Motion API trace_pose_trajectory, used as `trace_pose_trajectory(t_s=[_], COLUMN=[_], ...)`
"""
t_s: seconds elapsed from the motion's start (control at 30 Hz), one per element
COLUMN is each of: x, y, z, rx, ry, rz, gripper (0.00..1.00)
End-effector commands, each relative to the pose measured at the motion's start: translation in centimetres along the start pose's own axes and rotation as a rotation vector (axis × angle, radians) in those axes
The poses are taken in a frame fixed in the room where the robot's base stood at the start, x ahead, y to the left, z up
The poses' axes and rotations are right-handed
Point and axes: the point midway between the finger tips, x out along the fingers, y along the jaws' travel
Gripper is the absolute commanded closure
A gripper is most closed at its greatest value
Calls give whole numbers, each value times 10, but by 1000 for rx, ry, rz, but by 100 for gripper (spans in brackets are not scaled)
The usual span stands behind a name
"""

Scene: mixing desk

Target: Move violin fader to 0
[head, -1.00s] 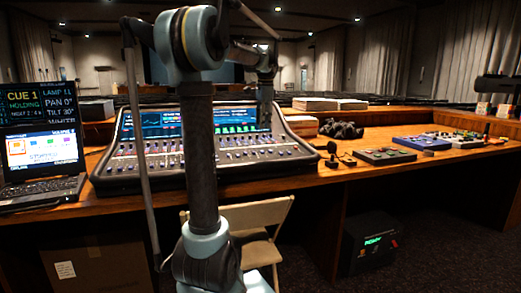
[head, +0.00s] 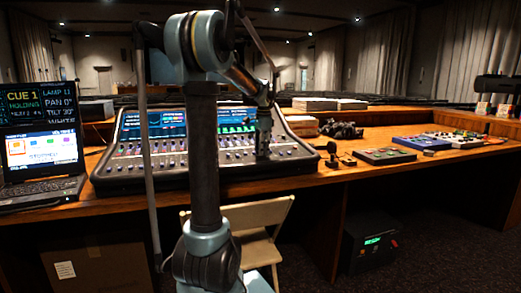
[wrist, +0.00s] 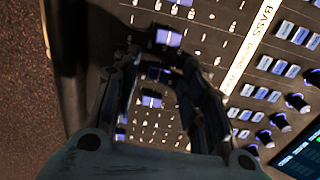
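The mixing desk (head: 130,172) stands on the wooden table, with rows of faders on its sloped front. My gripper (head: 263,155) points down at the right part of its fader area. In the wrist view, my gripper (wrist: 160,68) is open, its fingers on either side of a dark blue cap (wrist: 160,74); contact cannot be told. One light-topped fader cap (wrist: 168,38) lies just beyond the fingertips and another cap (wrist: 151,101) shows between the fingers. A white label strip (wrist: 251,45) reads BASS; its other writing is unclear. I cannot tell which fader is violin.
A laptop (head: 42,150) is left of the desk. A small joystick-like device (head: 332,156), a button box (head: 384,155) and other boxes (head: 421,143) lie to the right. A folding chair (head: 262,213) stands in front. Blue-white buttons and knobs (wrist: 281,122) line the panel near the fingers.

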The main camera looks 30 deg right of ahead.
Motion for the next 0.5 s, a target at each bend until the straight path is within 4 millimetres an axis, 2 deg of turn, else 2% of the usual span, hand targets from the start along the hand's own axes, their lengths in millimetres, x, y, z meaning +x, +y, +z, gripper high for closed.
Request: trace_pose_trajectory(t_s=[0.17, 0.2, 0.37, 0.5], x=[0, 0, 0, 0], y=[0, 0, 0, 0], z=[0, 0, 0, 0], rx=[0, 0, 0, 0], ry=[0, 0, 0, 0], rz=[0, 0, 0, 0], gripper=[60, 65, 100, 100])
